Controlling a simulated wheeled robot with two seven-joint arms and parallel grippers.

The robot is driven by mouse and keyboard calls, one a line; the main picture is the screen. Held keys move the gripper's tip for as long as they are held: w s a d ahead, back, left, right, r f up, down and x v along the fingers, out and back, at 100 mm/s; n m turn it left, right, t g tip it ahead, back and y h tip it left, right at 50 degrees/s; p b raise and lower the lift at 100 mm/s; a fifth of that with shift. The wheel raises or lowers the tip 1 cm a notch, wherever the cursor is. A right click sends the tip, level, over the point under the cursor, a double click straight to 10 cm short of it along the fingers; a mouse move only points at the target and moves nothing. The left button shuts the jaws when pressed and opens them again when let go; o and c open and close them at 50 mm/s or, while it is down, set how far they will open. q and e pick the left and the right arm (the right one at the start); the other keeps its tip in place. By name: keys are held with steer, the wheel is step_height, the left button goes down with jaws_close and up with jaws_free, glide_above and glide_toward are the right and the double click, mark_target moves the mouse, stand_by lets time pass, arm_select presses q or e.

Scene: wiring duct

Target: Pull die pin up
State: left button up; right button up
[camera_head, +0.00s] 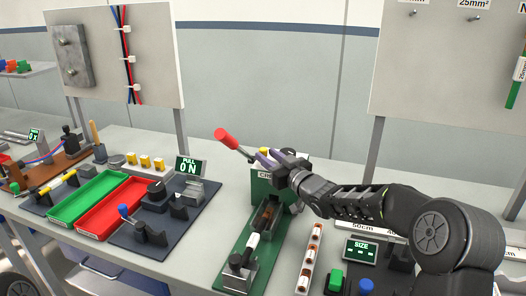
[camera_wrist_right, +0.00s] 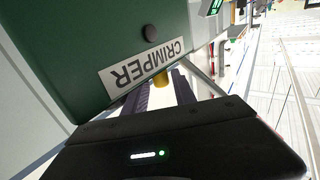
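The green crimper (camera_head: 259,187) stands on the bench near the middle of the head view, and its labelled face (camera_wrist_right: 110,35) fills the upper left of the right wrist view. A small yellow pin (camera_head: 263,151), which I take for the die pin, shows at its top. In the right wrist view the yellow pin (camera_wrist_right: 161,78) lies just past my fingertips, in line with the gap between them. My right gripper (camera_head: 268,157) is at the crimper's top with its fingers apart. I cannot tell whether they touch the pin. My left gripper is not in view.
The crimper's red-handled lever (camera_head: 227,138) sticks up to the left, close to my fingers. A green base with a clamp (camera_head: 237,272) lies in front. Red (camera_head: 112,208) and green (camera_head: 84,195) trays lie left. A white strip with several copper pieces (camera_head: 309,262) lies right.

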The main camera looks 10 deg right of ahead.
mark_target(266, 154)
steer(key=shift+x, duration=1.6)
steer(key=shift+c, duration=0.3)
jaws_close()
